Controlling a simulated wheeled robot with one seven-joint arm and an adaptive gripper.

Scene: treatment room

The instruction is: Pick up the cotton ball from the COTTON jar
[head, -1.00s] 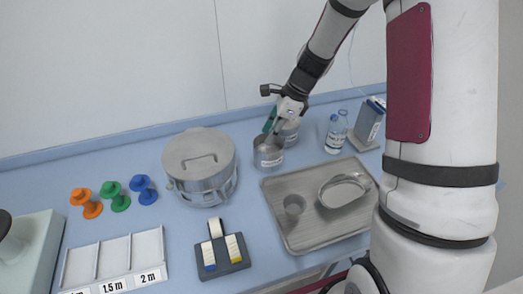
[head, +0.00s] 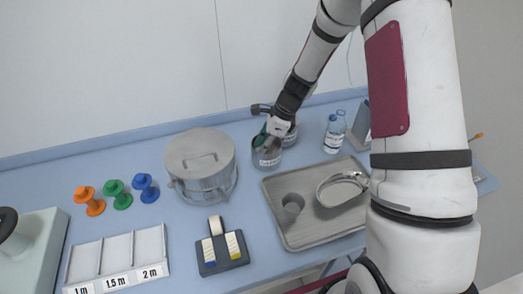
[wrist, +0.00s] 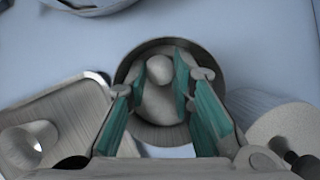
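The metal jar stands at the back of the counter, its label too small to read in the head view (head: 266,160). In the wrist view I look down into the jar (wrist: 128,72), where pale round cotton balls lie. A small cotton ball (wrist: 158,68) shows between my fingertips, with a larger pale ball (wrist: 160,103) beside it. My gripper (wrist: 161,78) has teal finger pads, spread to either side of the small ball, with the fingertips over or inside the jar mouth. I cannot tell whether the pads touch the ball. In the head view my gripper (head: 265,140) hides part of the jar.
A second jar (head: 291,137) stands close behind. A lidded steel drum (head: 200,170) is to the left, and bottles (head: 334,135) to the right.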

